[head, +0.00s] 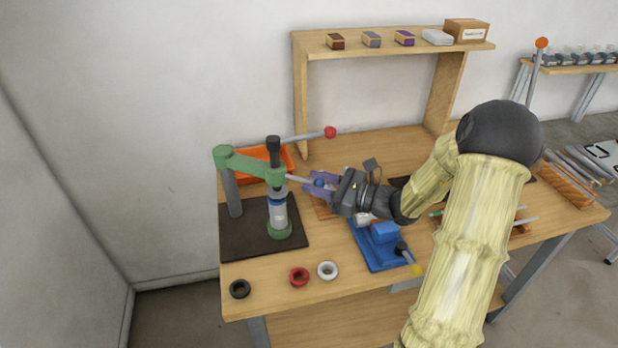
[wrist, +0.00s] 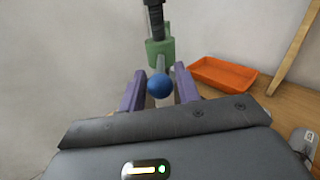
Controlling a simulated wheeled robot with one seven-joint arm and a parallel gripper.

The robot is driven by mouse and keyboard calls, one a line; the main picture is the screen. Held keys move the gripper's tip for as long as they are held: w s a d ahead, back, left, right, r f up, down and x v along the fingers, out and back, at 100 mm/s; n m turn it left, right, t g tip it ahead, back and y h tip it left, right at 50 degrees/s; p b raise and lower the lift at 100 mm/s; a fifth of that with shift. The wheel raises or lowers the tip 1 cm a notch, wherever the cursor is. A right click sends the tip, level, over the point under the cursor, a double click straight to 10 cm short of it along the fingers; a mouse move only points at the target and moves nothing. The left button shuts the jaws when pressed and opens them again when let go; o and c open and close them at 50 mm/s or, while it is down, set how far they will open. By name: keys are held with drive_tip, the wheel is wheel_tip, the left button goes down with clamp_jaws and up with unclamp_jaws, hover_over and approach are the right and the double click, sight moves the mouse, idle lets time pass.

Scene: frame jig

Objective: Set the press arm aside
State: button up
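The press arm (head: 250,164) is a green bar on a grey post (head: 233,194), over a dark base plate (head: 230,236). Its green head with a black spindle also shows in the wrist view (wrist: 159,50). A grey rod with a blue ball knob (wrist: 159,86) sticks out from the head towards my gripper. My gripper (wrist: 160,90) has purple fingers standing on either side of the knob, apart, with slight gaps beside it. A white and blue cylinder (head: 277,214) stands under the head in a green holder (head: 279,230).
A second rod with a red ball (head: 330,132) rises behind the press. An orange bin (wrist: 222,75) lies behind it. A blue fixture (head: 380,250) stands below my wrist. Black (head: 240,288), red (head: 299,276) and white (head: 327,270) rings lie along the front. The wall is close on the left.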

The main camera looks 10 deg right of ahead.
drive_tip(key=shift+x, duration=1.15)
drive_tip(key=shift+c, duration=0.4)
clamp_jaws()
drive_tip(key=shift+w, duration=0.1)
